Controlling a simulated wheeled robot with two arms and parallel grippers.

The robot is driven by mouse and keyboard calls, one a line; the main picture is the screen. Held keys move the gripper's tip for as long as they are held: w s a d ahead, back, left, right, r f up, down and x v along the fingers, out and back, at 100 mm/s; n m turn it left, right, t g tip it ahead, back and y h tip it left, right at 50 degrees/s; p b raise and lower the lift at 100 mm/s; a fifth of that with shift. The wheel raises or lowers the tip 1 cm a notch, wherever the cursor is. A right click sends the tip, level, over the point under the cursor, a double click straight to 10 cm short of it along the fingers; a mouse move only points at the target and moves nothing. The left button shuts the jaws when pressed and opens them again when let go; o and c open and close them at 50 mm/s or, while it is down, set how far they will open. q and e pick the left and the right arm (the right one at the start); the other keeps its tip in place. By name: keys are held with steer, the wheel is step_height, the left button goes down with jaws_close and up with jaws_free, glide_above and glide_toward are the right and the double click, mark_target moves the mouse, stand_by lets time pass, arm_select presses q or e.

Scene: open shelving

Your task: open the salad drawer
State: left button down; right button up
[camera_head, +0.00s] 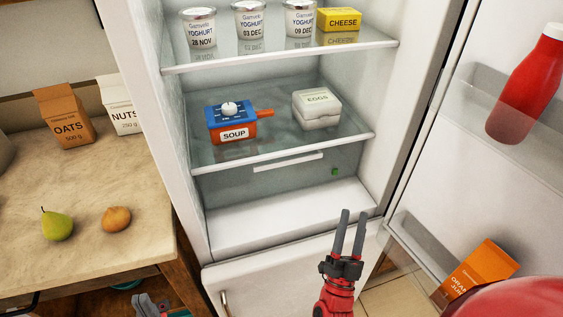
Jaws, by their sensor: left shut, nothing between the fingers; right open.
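The salad drawer (262,178) is at the bottom of the open fridge, under the lower glass shelf. Its clear front has a pale horizontal handle strip (287,162), and it looks shut. A small green item (335,171) shows at its right side. My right gripper (352,214) is open and empty, its two fingers pointing up in front of the fridge's lower right edge, below and right of the handle and apart from it. My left gripper (148,303) is low at the bottom left, beside the wooden table, partly cut off, shut and empty.
Yoghurts (249,20) and cheese (338,19) stand above. The open door (460,175), with a red bottle (525,85) and orange carton (480,268), bounds the right. The fridge floor (290,217) is clear.

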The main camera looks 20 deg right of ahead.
steer(key=w+d+f+m+g+y+p, duration=0.2)
steer(key=w+d+f+m+g, duration=0.1)
steer(key=g, duration=0.1)
steer(key=m+y+p, duration=0.1)
steer(key=y+p, duration=0.5)
steer(key=y, duration=0.7)
glide_toward(290, 163)
steer(key=shift+g, duration=0.4)
steer(key=w+p, duration=0.1)
steer(key=w, duration=0.1)
steer(key=w+p, duration=0.1)
steer(key=w, duration=0.1)
steer(key=w+r+p, duration=0.1)
steer(key=w, duration=0.2)
steer(key=shift+w+a, duration=0.1)
steer(key=shift+a, duration=0.2)
steer(key=shift+w, duration=0.75)
jaws_close()
